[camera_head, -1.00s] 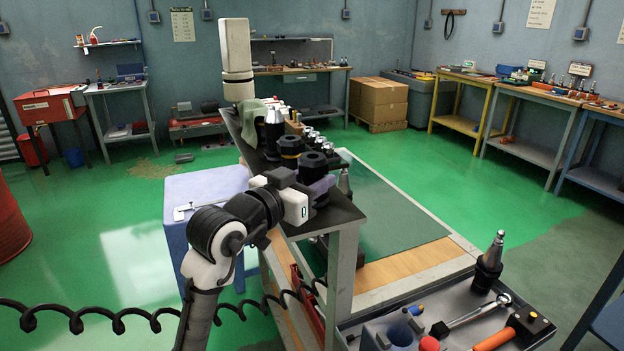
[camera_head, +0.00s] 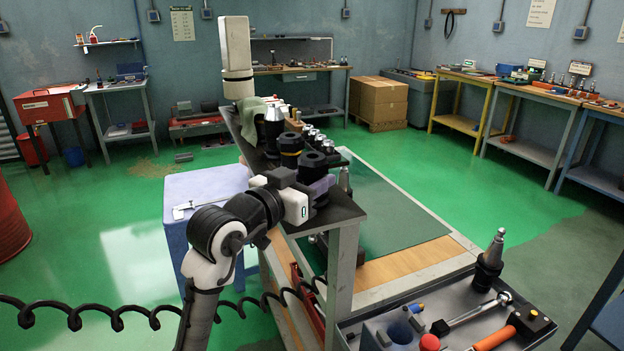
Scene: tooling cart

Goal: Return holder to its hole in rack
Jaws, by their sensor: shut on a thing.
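The rack is the dark top shelf (camera_head: 343,211) of the cart in the middle of the view. My gripper (camera_head: 318,187) is at its near end, low over the shelf, and is shut on a black-topped holder (camera_head: 313,162). The fingertips are largely hidden behind the hand, and the holder's lower part is hidden too, so I cannot tell whether it sits in a hole. A black holder with a yellow band (camera_head: 291,151) stands just behind it. A silver-coned holder (camera_head: 273,128) stands farther back.
Several small silver-topped pieces (camera_head: 318,142) line the shelf's right side. A grey tray (camera_head: 385,318) at the lower right carries an upright tapered holder (camera_head: 489,262), a ratchet (camera_head: 470,317) and an orange-handled hammer (camera_head: 510,332).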

